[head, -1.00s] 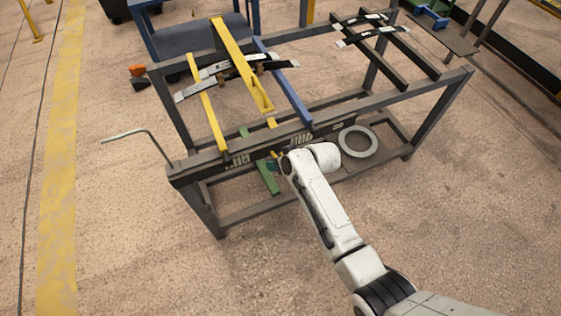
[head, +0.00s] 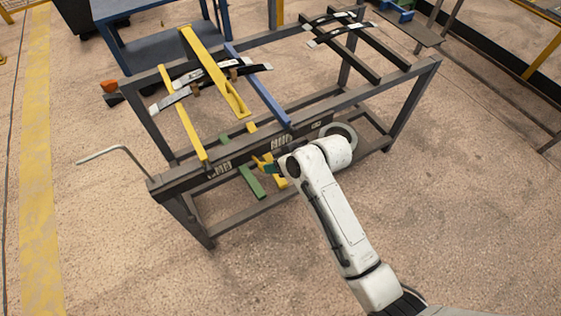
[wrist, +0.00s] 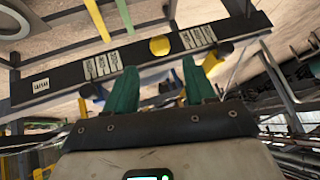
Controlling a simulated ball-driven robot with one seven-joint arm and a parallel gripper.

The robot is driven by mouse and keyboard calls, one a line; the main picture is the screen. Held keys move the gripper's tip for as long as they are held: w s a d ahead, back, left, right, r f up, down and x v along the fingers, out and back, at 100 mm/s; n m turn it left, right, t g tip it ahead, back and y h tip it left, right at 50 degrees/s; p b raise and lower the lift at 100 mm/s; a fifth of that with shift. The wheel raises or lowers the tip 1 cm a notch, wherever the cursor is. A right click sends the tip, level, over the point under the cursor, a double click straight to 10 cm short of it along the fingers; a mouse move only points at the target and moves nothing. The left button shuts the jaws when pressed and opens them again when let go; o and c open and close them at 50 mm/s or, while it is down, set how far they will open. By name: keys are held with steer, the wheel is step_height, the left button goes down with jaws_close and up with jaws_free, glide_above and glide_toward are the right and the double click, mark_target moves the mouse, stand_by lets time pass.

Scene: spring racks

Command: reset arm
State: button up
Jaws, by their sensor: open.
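My gripper (wrist: 160,82) shows in the wrist view as two green fingers set well apart, with nothing between them. The dark front rail (wrist: 60,82) of the spring rack, with white labels and a yellow round end, lies beyond the fingertips. In the head view my white arm reaches up from the lower right to the front of the rack (head: 185,182). My gripper is mostly hidden there behind my wrist; a small dark green part (head: 271,169) shows close to the front rail. I cannot tell if it touches the rail.
Yellow bars (head: 212,70) and a blue bar (head: 257,85) cross the rack top, with leaf springs (head: 172,98) on them. A bent rod (head: 112,150) sticks out at left. A grey ring (head: 341,136) is partly behind my wrist. The floor in front is clear.

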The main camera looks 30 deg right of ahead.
steer(key=shift+s+d+r, duration=0.1)
steer(key=shift+s+r, duration=0.2)
steer(key=shift+r, duration=0.1)
steer(key=s+d+g+h, duration=0.1)
steer(key=s+d+g, duration=0.1)
steer(key=s, duration=1.2)
steer(key=s+d+m+g+h, duration=0.1)
steer(key=s+d+g+h, duration=0.1)
steer(key=s, duration=1.3)
steer(key=shift+s+d+r+m+g+h, duration=0.3)
steer(key=shift+d+g, duration=0.25)
steer(key=shift+g, duration=0.55)
